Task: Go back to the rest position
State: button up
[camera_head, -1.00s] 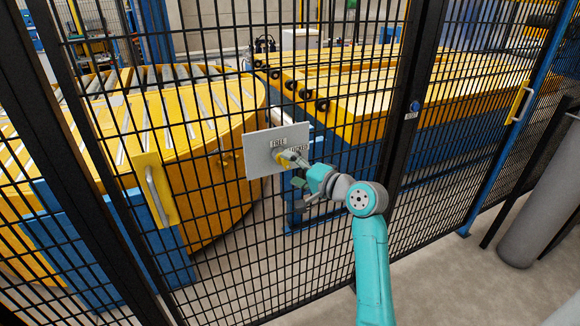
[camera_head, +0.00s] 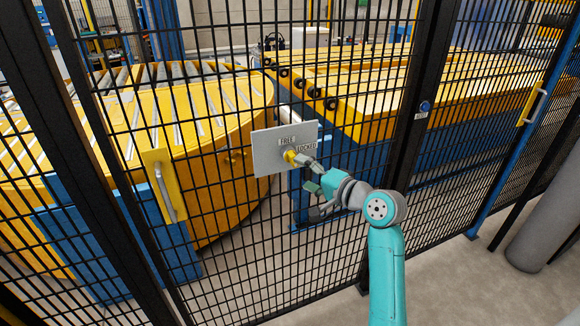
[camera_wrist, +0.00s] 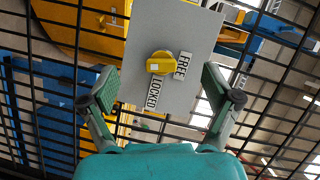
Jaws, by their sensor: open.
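A yellow knob (camera_head: 290,156) sits on a grey plate (camera_head: 265,150) fixed to the black mesh fence. It also shows in the wrist view (camera_wrist: 160,62), lying across the picture, with a FREE label (camera_wrist: 182,65) to its right and a LOCKED label (camera_wrist: 152,94) below it. Which label the knob points to I cannot tell. My gripper (camera_head: 311,177) is in front of the plate. In the wrist view my gripper (camera_wrist: 166,92) has its two fingers wide apart, one on each side of the plate, with nothing between them. The knob is ahead, apart from both fingers.
The mesh fence with its black post (camera_head: 412,120) stands close before my arm. A yellow door handle plate (camera_head: 163,185) is at the left. Behind the mesh are a round yellow roller table (camera_head: 215,120) and a yellow conveyor (camera_head: 390,95). Bare floor (camera_head: 460,285) lies at the right.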

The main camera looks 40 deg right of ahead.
jog(key=shift+f, duration=0.1)
jog(key=s+a+f+n+g+h, duration=0.1)
jog(key=s+a+f+n+h, duration=0.1)
jog(key=s+a+f, duration=0.8)
jog(key=s+a+f+n+g+h, duration=0.1)
jog(key=s+a+f, duration=0.55)
jog(key=f, duration=0.65)
jog(key=s+a+r+n, duration=0.1)
jog(key=s+a+n, duration=0.1)
jog(key=s, duration=0.7)
jog(key=s+a+r+n+y, duration=0.1)
jog(key=s+a+n, duration=0.2)
jog(key=s, duration=0.6)
jog(key=s+a+r+n, duration=0.1)
jog(key=s+a+n, duration=0.2)
jog(key=s+n, duration=0.3)
jog(key=s, duration=0.3)
jog(key=shift+a+r+y, duration=0.2)
jog(key=shift+r+y, duration=0.1)
jog(key=shift+r, duration=0.1)
